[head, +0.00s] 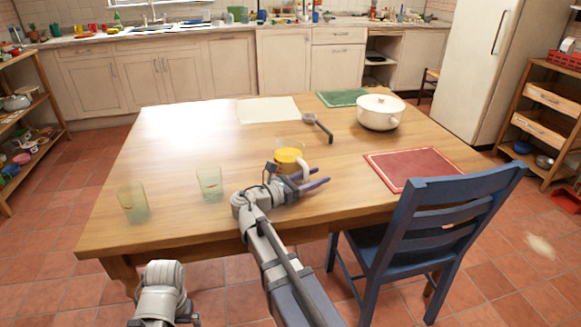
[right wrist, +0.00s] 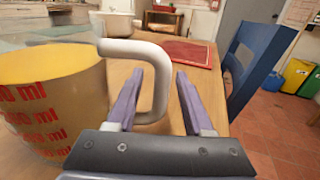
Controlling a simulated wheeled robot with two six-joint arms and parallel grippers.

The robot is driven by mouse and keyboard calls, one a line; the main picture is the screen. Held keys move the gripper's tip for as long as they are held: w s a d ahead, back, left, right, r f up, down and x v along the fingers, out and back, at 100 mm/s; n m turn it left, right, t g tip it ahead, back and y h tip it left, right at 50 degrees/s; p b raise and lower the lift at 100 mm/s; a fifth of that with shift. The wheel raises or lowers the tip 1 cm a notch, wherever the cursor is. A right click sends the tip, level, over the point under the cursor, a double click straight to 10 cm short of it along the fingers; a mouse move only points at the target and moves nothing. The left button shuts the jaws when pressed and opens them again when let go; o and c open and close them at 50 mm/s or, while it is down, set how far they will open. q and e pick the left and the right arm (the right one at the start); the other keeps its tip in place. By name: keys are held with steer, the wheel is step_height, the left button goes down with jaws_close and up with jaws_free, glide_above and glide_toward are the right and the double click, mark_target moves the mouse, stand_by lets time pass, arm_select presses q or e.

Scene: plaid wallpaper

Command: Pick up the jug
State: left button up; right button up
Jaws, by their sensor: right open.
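The jug (head: 287,156) is a clear measuring jug with yellow contents and a white handle, upright on the wooden table (head: 180,140) near its front middle. In the right wrist view the jug (right wrist: 50,100) fills the left side, with red "ml" marks. My right gripper (head: 311,181) is open at the jug's handle side. In the right wrist view the handle's upright bar appears between the two purple fingers (right wrist: 158,75); contact cannot be told. Part of my left arm shows at the bottom left of the head view, but its gripper does not show.
Two greenish glasses (head: 133,204) (head: 209,184) stand left of the jug. Behind are a dark-handled pan or ladle (head: 323,130) and a white pot (head: 380,113). A red placemat (head: 413,168) and a blue chair (head: 437,215) are at the right. The table's left rear is clear.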

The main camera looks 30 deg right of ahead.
jaws_close()
stand_by(0.4)
stand_by(1.0)
